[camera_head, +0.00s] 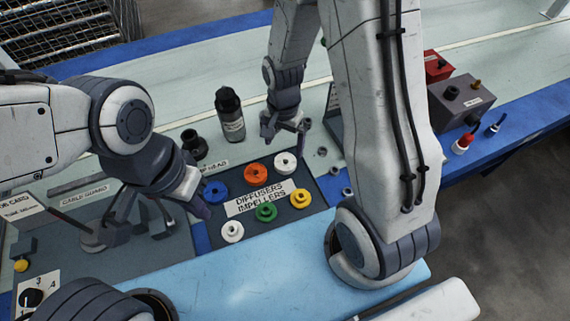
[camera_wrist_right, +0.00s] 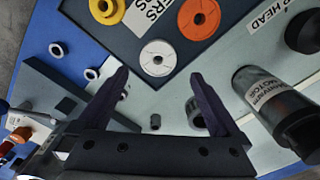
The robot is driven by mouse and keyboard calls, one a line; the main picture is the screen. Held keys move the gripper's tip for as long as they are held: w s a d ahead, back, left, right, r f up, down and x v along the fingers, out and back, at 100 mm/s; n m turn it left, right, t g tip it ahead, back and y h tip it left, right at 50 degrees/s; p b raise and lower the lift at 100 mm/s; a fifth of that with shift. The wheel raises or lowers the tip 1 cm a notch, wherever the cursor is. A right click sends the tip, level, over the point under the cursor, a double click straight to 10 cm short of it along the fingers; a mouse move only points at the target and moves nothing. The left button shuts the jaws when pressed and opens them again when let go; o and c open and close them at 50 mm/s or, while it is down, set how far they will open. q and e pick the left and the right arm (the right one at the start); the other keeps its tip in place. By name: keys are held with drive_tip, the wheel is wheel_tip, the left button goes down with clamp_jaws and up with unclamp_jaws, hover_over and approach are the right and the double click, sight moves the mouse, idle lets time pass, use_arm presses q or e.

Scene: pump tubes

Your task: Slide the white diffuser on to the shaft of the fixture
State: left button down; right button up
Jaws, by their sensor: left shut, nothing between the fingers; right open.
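One white diffuser (camera_head: 286,163) lies on the dark labelled mat (camera_head: 300,205) at its upper right corner. It also shows in the right wrist view (camera_wrist_right: 158,58), flat, with its centre hole visible. A second white ring-shaped part (camera_head: 232,231) lies at the mat's lower left. My right gripper (camera_head: 284,139) is open and empty, just above and behind the first diffuser; its fingers (camera_wrist_right: 162,85) point toward it, apart from it. I cannot clearly identify the fixture's shaft.
An orange part (camera_head: 257,173), blue, green and yellow parts share the mat. A grey box (camera_head: 459,100) stands at the right.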

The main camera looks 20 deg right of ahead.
sight(285, 158)
drive_tip(key=f, duration=0.2)
drive_tip(key=f+b, duration=0.1)
drive_tip(key=f, duration=0.5)
drive_tip(key=shift+d, duration=0.25)
drive_tip(key=shift+r, duration=0.1)
drive_tip(key=c, duration=1.2)
drive_tip(key=shift+r, duration=0.1)
drive_tip(key=shift+c, duration=0.2)
